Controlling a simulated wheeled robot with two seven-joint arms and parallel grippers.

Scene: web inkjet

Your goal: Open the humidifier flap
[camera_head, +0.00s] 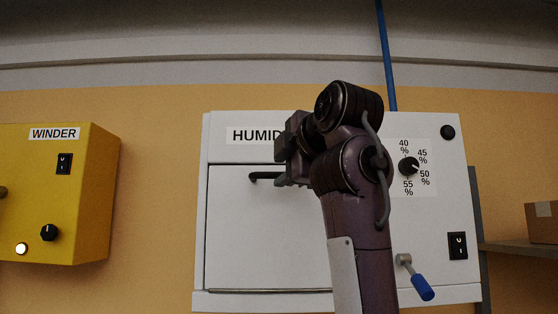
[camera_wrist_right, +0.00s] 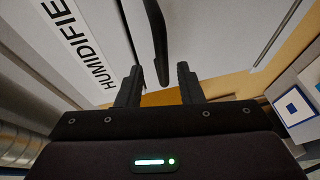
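The white humidifier (camera_head: 222,131) hangs on the wall, its label partly hidden by my right arm. Its front flap (camera_head: 262,235) looks shut, with a dark bar handle (camera_head: 262,177) near the top. My right gripper (camera_head: 284,166) is at the handle's right part and hides it. In the right wrist view the handle (camera_wrist_right: 156,35) reaches down between the two spread fingers of my right gripper (camera_wrist_right: 160,70). The fingers look apart from the handle, with gaps on both sides. The humidifier label (camera_wrist_right: 80,45) shows at the left there. My left gripper is out of view.
The humidifier also has a percent dial (camera_head: 408,166), a black switch (camera_head: 457,245) and a blue-handled lever (camera_head: 422,287) at right. A yellow winder box (camera_head: 95,190) is at left. A carton (camera_head: 541,222) stands on a shelf (camera_head: 520,247) at right.

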